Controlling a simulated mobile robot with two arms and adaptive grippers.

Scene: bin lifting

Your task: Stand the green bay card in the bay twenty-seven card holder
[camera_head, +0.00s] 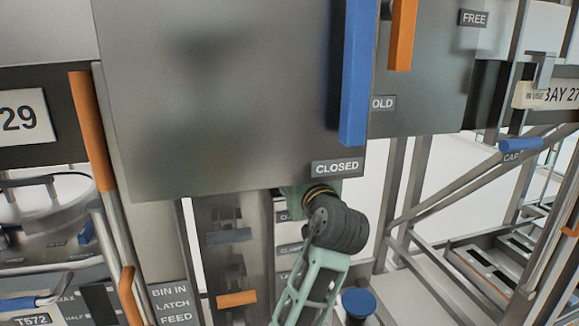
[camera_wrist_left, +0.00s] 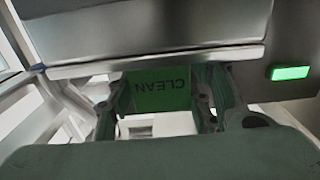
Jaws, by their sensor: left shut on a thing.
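A green card printed CLEAN (camera_wrist_left: 160,90), its lettering upside down, shows in the left wrist view. My left gripper (camera_wrist_left: 167,97) has a finger on each side of it and is shut on it, close under a grey metal edge. In the head view a pale green arm of mine rises at bottom centre and passes behind a large grey panel, so its gripper is hidden. The BAY 27 sign (camera_head: 562,94) is at the upper right, cut by the frame edge. A cream IN USE tag (camera_head: 529,95) is beside it. I cannot clearly make out the card holder. My right gripper is not in view.
The large grey panel (camera_head: 230,100) marked CLOSED, with a blue bar (camera_head: 357,80), fills the upper middle. Metal frame rails (camera_head: 470,175) cross the right. A lit green lamp (camera_wrist_left: 290,72) is in the wrist view.

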